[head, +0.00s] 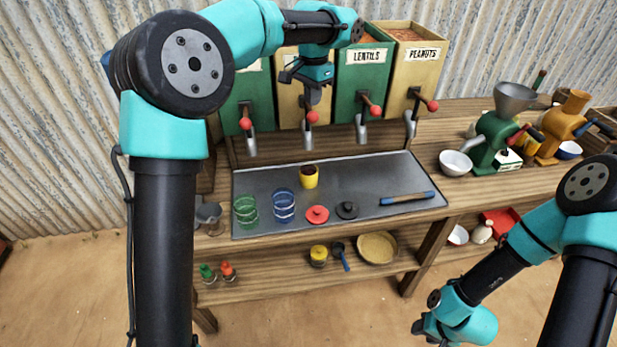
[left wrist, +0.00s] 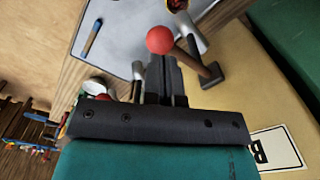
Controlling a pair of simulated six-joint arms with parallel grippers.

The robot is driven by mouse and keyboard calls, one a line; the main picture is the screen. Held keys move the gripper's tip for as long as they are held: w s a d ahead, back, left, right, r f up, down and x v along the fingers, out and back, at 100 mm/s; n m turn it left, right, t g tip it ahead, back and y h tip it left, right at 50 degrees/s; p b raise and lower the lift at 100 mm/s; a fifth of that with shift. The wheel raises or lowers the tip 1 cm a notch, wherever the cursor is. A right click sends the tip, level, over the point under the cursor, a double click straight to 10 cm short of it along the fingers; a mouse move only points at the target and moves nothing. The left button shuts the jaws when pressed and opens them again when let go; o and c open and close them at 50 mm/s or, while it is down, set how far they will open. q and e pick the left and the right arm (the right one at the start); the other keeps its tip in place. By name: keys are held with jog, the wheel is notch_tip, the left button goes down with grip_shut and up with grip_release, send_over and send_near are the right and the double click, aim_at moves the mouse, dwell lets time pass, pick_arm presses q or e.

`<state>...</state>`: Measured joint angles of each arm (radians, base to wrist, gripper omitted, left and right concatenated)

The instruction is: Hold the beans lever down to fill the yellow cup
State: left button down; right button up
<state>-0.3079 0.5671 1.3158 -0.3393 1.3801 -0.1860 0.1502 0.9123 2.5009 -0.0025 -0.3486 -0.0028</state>
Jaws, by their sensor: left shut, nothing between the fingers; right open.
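The yellow cup (head: 309,181) stands upright on the grey metal tray (head: 365,177), below the second dispenser from the left. Its inside looks dark brown. A small part of it shows at the top edge of the left wrist view. The beans lever has a red ball knob (head: 312,117), which also shows in the left wrist view (left wrist: 160,40). My left gripper (head: 311,97) is shut and empty, its fingers just by the knob and lever arm; I cannot tell whether they touch. The dispenser's label is partly hidden. My right gripper (head: 430,333) is open and empty, low at the front right.
Other dispensers with red-knobbed levers stand on both sides, including lentils (head: 364,77) and peanuts (head: 412,62).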

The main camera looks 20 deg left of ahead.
aim_at(313, 112)
pick_arm(q)
jog(key=shift+f, duration=0.1)
dwell(0.5)
notch_tip(313, 112, down, 6)
jog(key=shift+r, duration=0.25)
dwell(1.9)
notch_tip(313, 112, up, 6)
jog(key=shift+f, duration=0.15)
dwell(0.7)
